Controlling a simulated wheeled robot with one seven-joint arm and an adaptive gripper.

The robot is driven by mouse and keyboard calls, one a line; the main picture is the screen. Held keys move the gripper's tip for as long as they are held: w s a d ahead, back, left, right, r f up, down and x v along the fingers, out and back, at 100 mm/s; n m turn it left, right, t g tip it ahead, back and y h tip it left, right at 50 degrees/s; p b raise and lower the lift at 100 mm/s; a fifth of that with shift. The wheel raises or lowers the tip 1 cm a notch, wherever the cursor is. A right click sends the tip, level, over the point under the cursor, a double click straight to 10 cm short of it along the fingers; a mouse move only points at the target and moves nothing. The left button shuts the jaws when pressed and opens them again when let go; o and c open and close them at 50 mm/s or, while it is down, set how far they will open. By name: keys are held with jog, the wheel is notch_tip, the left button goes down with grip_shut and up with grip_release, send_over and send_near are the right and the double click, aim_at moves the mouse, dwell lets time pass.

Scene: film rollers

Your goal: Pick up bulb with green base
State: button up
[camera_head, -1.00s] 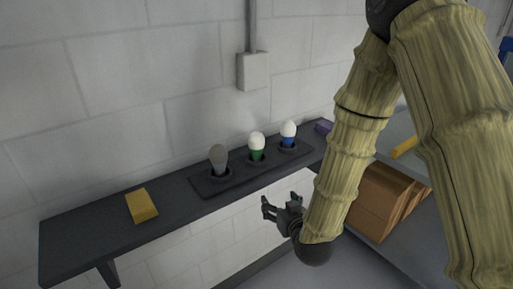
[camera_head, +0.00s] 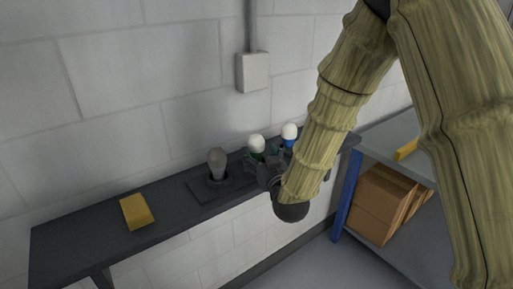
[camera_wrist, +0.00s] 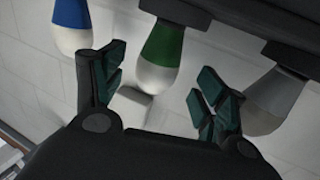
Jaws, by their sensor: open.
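The bulb with the green base (camera_head: 256,144) stands in the middle of a row of three on a dark holder. In the wrist view the green-based bulb (camera_wrist: 162,58) hangs upside down in the picture, ahead of my gripper and between the lines of its two fingers. My gripper (camera_wrist: 155,85) is open and empty, its fingers spread to either side of the bulb's white end. In the head view my gripper (camera_head: 268,170) is just in front of the bulb and hides part of its base. I cannot tell whether a finger touches it.
A blue-based bulb (camera_head: 289,132) stands to the right and a grey bulb (camera_head: 217,161) to the left, both close by. The dark shelf (camera_head: 90,240) holds a yellow block (camera_head: 137,211). A wall box (camera_head: 253,71) is above. Cardboard boxes (camera_head: 380,207) sit at the right.

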aim_at(259, 150)
jog(key=p+x, duration=0.1)
jog(key=x, duration=0.4)
jog(key=shift+d+r+p, duration=0.1)
jog(key=shift+p, duration=0.2)
jog(key=c, duration=1.2)
